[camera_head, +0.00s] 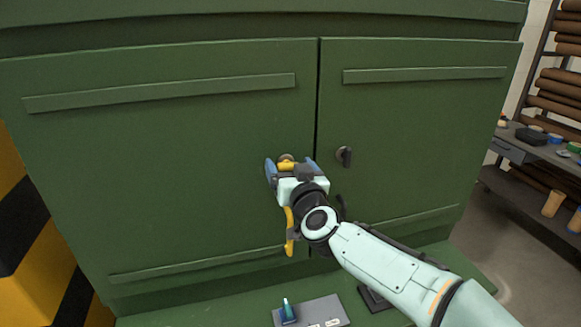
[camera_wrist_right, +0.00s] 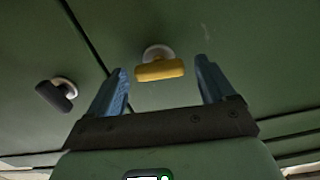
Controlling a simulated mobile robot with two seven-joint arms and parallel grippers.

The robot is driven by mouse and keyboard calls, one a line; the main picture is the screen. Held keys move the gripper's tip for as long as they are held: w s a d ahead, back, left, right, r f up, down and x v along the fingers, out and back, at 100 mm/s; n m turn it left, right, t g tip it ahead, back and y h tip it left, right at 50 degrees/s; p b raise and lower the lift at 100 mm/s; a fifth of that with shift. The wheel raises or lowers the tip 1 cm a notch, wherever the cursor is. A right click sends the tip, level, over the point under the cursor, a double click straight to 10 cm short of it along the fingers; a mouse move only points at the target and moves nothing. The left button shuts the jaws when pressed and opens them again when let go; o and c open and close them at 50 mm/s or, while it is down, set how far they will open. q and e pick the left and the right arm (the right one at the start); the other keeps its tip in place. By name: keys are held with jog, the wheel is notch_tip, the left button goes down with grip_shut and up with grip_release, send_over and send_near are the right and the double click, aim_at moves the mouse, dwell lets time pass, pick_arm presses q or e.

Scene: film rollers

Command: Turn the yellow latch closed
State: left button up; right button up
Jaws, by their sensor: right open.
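The yellow latch (camera_head: 286,165) sits on a round pale mount on the left green cabinet door, near the seam between the doors. Its bar lies roughly level, and it also shows in the right wrist view (camera_wrist_right: 160,71). My right gripper (camera_head: 289,162) is open in front of the latch. In the right wrist view its blue fingers (camera_wrist_right: 161,66) stand on either side of the bar, with a gap at each end. I cannot tell how deep the fingertips reach. My left gripper is not in view.
A yellow curved piece (camera_head: 290,230) shows below my gripper. A grey plate (camera_head: 325,311) lies on the ledge below. Shelves with rolls (camera_head: 560,90) stand far right.

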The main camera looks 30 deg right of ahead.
jog(key=shift+c, duration=0.3)
jog(key=c, duration=1)
